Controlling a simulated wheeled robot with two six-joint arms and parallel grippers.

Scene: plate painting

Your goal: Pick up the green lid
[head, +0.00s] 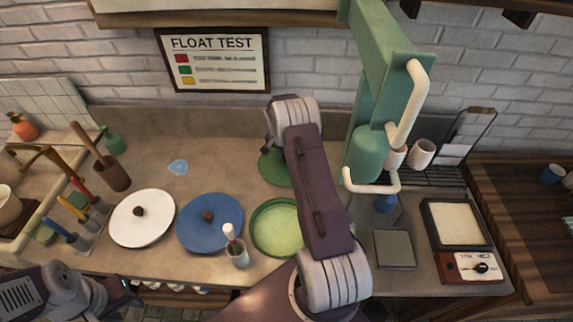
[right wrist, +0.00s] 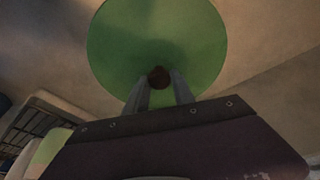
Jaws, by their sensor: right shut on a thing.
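The round green lid (head: 273,169) shows in the head view behind the green pot (head: 279,230), partly covered by my right arm. In the right wrist view the lid (right wrist: 157,35) shows almost whole, with its dark brown knob (right wrist: 158,76) between my right gripper's fingers (right wrist: 160,92). The right gripper is shut on that knob. I cannot tell whether the lid touches the counter. My right gripper's fingers are hidden in the head view. My left gripper (head: 128,284) is low at the left front, away from the lid; its fingers are not clear.
A white lid (head: 142,219) and a blue lid (head: 209,223) lie left of the green pot. A small cup with a brush (head: 238,256) stands in front. A tall green press (head: 370,150) stands close to the right of my right arm. The counter behind the lids is mostly clear.

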